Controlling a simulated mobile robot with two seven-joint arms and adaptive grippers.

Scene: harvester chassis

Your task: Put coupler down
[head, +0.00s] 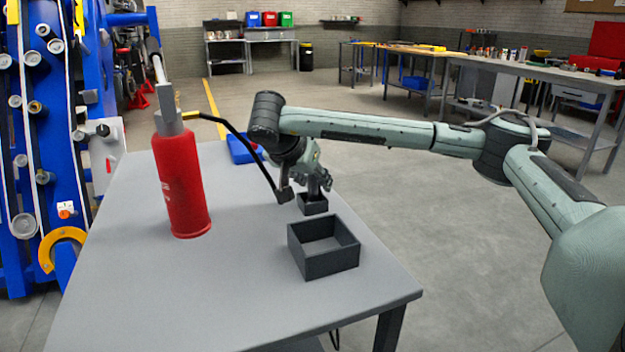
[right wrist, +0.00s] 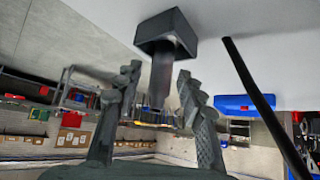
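A dark cylindrical piece, which I take to be the coupler, shows in the right wrist view (right wrist: 162,78). Its far end sits in a small dark square holder (right wrist: 168,24), which also shows on the table in the head view (head: 313,205). My right gripper (head: 306,184) is just above this holder. In the right wrist view its fingers (right wrist: 158,85) stand apart on either side of the coupler, with narrow gaps showing. In the head view the coupler is mostly hidden by the gripper. My left gripper is not in view.
A red cylinder (head: 180,182) with a grey head stands on the grey table (head: 185,290). Its black hose (head: 245,140) arches down close beside my right gripper. A larger open dark box (head: 325,262) stands nearer. A blue object (head: 240,148) lies behind. The table's front left is clear.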

